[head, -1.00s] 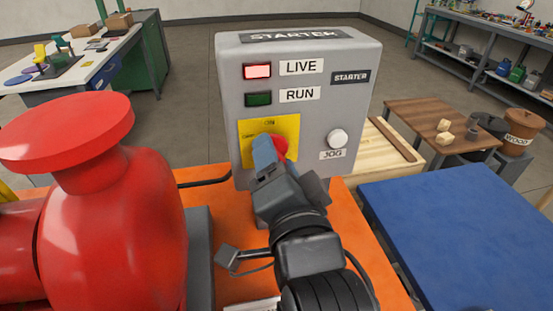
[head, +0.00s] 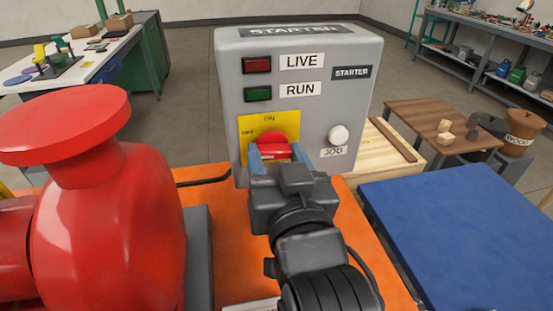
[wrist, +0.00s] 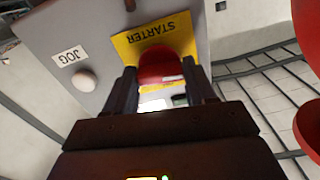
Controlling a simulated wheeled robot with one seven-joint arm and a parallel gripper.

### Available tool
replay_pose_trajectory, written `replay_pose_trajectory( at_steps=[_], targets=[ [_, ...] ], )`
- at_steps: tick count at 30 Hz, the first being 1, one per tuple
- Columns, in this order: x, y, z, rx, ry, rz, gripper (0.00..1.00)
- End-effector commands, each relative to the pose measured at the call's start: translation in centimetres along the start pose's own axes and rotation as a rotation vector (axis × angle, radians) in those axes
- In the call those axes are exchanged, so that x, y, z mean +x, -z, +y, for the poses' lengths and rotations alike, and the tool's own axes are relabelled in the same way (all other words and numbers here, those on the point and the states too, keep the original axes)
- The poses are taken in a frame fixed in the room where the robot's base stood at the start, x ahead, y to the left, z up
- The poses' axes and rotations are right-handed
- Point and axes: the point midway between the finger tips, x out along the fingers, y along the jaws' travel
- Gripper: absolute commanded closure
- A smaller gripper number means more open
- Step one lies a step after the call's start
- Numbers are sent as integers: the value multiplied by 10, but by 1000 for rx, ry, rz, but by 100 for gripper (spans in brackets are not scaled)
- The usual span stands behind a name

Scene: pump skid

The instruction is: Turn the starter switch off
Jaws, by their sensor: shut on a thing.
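The grey starter box (head: 228,75) stands upright ahead of me. Its yellow switch plate (head: 249,123) carries the labels ON at the top and OFF at the left. The red switch knob (head: 271,139) sits on this plate. My gripper (head: 274,153) is shut on the knob, with one finger on each side. In the wrist view, the red knob (wrist: 160,68) shows between the two fingers in front of the yellow plate (wrist: 128,45). The LIVE lamp (head: 257,65) is dark red and looks unlit. The RUN lamp (head: 258,94) is dark green. My gripper hides the knob's lower part.
A white JOG button (head: 339,135) is right of the knob. The large red pump body (head: 95,220) stands close on the left. A blue tabletop (head: 450,230) is at the right. A black cable (head: 205,183) runs left from the box.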

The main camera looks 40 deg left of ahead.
Motion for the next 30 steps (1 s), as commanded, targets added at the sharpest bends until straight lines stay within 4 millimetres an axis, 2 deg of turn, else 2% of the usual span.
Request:
replay_pose_trajectory(
  at_steps=[9,25,26,30],
  targets=[
    [0,-2,0,-115,-1,-3,75],
    [0,-2,0,-137,-1,-4,75],
    [0,-2,0,-137,-1,-4,43],
    [0,-1,0,-137,-1,-3,29]
  ],
)
